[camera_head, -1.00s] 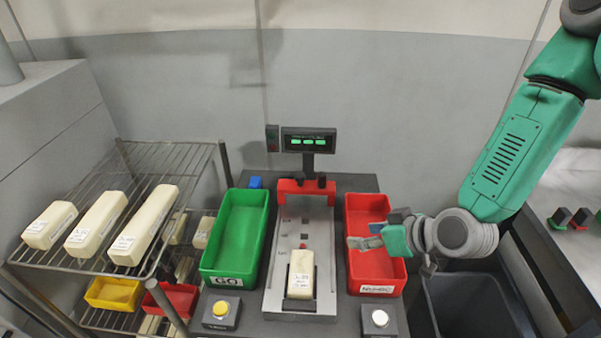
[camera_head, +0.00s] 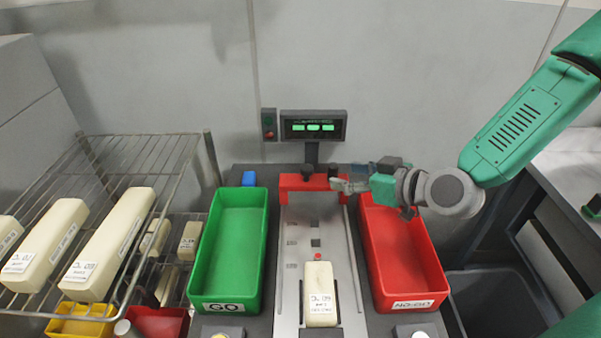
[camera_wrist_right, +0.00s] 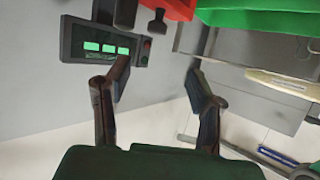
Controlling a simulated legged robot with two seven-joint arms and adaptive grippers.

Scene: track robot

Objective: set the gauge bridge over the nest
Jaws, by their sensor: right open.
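The red gauge bridge (camera_head: 318,182) stands across the far end of the grey metal fixture plate (camera_head: 300,235), with dark knobs on top. A cream block (camera_head: 320,290) with a printed label lies in the nest at the near end of the plate, and a small red tip shows just behind it. My right gripper (camera_head: 350,184) is beside the bridge's right end, above the far end of the red bin. In the right wrist view my gripper (camera_wrist_right: 158,82) is open with nothing between its fingers, and part of the red bridge (camera_wrist_right: 178,8) shows at the top.
A green GO bin (camera_head: 230,250) is left of the plate and a red bin (camera_head: 405,255) right of it. A display (camera_head: 313,126) stands behind the bridge. A wire rack (camera_head: 135,150) with cream blocks is at the left. Push buttons are at the front.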

